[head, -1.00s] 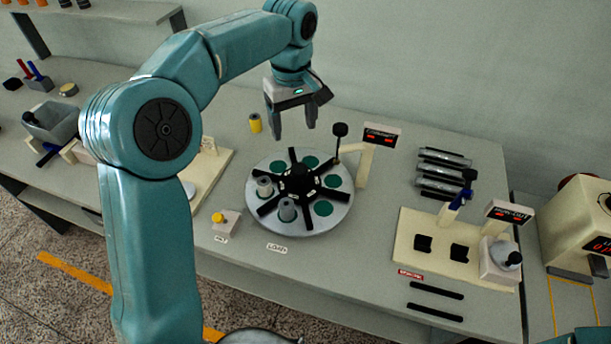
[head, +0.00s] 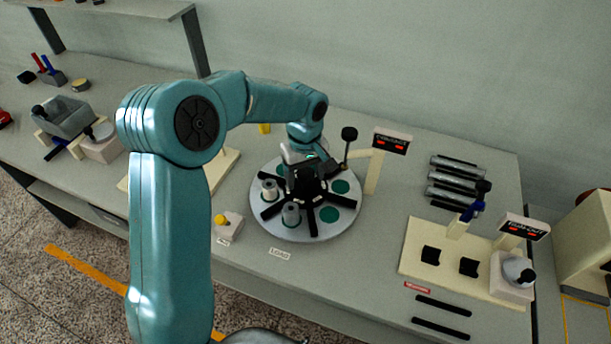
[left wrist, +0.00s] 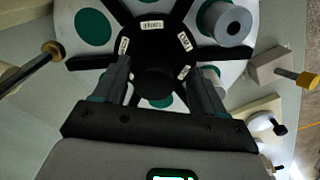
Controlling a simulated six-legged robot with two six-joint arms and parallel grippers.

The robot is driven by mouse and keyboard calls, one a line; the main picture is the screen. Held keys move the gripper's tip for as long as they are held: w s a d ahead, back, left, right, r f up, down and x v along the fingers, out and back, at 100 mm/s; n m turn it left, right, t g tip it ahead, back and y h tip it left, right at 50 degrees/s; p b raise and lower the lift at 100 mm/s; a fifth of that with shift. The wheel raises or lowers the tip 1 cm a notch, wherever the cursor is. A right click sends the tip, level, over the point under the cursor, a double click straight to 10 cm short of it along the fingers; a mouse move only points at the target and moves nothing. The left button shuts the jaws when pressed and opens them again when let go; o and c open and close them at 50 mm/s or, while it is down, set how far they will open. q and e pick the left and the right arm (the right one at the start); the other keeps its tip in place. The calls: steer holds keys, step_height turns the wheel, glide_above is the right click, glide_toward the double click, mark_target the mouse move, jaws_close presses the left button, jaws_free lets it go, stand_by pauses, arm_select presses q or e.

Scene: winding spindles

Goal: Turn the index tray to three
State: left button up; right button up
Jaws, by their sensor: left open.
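The index tray (head: 343,215) is a round grey disc with green spots and a black spoked hub (left wrist: 150,50) carrying small white labels. Two grey spools stand on it, one at the left (head: 269,190) and one at the front (head: 291,214). My left gripper (head: 305,180) is over the hub, coming down from the back. In the left wrist view its two fingers (left wrist: 160,85) are apart, one on each side of the hub's near part, with nothing held. I cannot tell whether they touch the hub. My right gripper is not in view.
A yellow-button box (head: 228,224) sits at front left. Dark rollers (head: 455,180) and a cream fixture (head: 425,235) are at right.

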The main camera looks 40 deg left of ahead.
arm_select(q)
steer(key=shift+w+a+f, duration=0.1)
steer(key=shift+w+f, duration=0.2)
steer(key=shift+f, duration=0.3)
steer(key=shift+w+a+f, duration=0.1)
steer(key=shift+w+f, duration=0.15)
steer(key=shift+f, duration=0.35)
steer(key=shift+s+d+r, duration=0.15)
steer(key=shift+s+r, duration=0.05)
steer(key=shift+s, duration=0.15)
steer(key=shift+c, duration=1.2)
steer(key=shift+w+f, duration=0.1)
steer(key=shift+w, duration=0.05)
jaws_close()
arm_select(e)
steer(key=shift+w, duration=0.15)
